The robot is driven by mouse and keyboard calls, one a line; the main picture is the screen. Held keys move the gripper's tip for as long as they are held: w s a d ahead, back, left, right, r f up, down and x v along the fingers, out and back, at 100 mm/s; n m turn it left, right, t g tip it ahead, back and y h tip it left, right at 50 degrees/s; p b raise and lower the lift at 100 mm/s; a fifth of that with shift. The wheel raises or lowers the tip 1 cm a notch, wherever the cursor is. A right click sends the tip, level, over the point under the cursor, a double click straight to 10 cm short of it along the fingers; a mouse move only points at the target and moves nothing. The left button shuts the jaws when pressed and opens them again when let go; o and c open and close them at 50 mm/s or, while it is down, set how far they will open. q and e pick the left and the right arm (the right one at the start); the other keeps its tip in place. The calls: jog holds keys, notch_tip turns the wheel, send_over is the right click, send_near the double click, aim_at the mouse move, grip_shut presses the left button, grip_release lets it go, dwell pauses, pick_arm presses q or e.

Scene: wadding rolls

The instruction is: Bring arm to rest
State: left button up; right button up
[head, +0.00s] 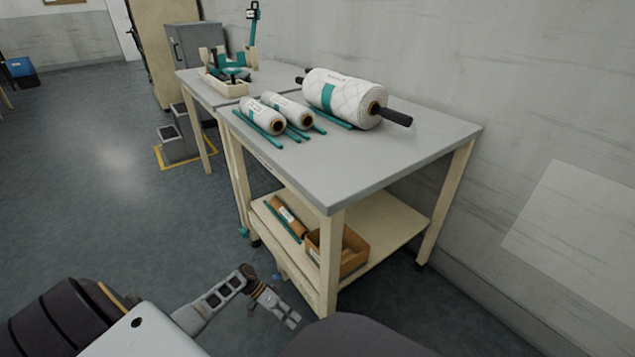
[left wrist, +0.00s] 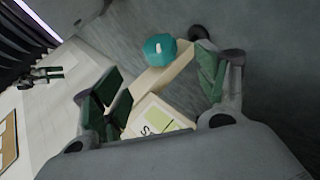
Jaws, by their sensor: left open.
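My left gripper (head: 287,313) is low in front of the table, beside the front leg and below the tabletop. In the left wrist view my left gripper (left wrist: 158,88) has its two dark green finger pads wide apart, with nothing held between them. My right gripper is not in view. A large white wadding roll (head: 345,97) on a dark bar lies on the grey tabletop (head: 385,150). Two smaller white rolls, a left one (head: 261,116) and a right one (head: 287,110), lie beside it on teal rails.
The lower shelf (head: 385,225) carries a brown roll (head: 289,216) and an open cardboard box (head: 350,250). A teal knob (left wrist: 160,48) shows beyond the fingers in the left wrist view. A second table stands behind. The floor at left (head: 90,190) is clear.

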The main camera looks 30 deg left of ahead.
pick_arm(q)
jog(key=s+d+r+m+g+y, duration=0.1)
jog(key=s+d+r+m+y, duration=0.15)
jog(key=d, duration=0.35)
jog(key=s+d+r+m+g+y, duration=0.1)
jog(key=s+d+r+g+y, duration=0.2)
jog(key=d, duration=0.4)
notch_tip(320, 180, up, 20)
jog(key=s+n+t+y, duration=0.2)
jog(key=n+t+y, duration=0.2)
jog(key=t+y, duration=0.1)
jog(key=shift+s+t+p, duration=0.25)
jog(key=shift+t+p, duration=0.2)
jog(key=shift+t, duration=0.25)
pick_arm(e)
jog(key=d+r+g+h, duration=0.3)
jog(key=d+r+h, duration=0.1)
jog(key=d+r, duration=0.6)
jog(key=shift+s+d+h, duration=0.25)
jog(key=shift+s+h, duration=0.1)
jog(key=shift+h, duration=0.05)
pick_arm(q)
jog(key=shift+w+d+f+p, duration=0.2)
jog(key=shift+w+f+p, duration=0.2)
jog(key=shift+p, duration=0.75)
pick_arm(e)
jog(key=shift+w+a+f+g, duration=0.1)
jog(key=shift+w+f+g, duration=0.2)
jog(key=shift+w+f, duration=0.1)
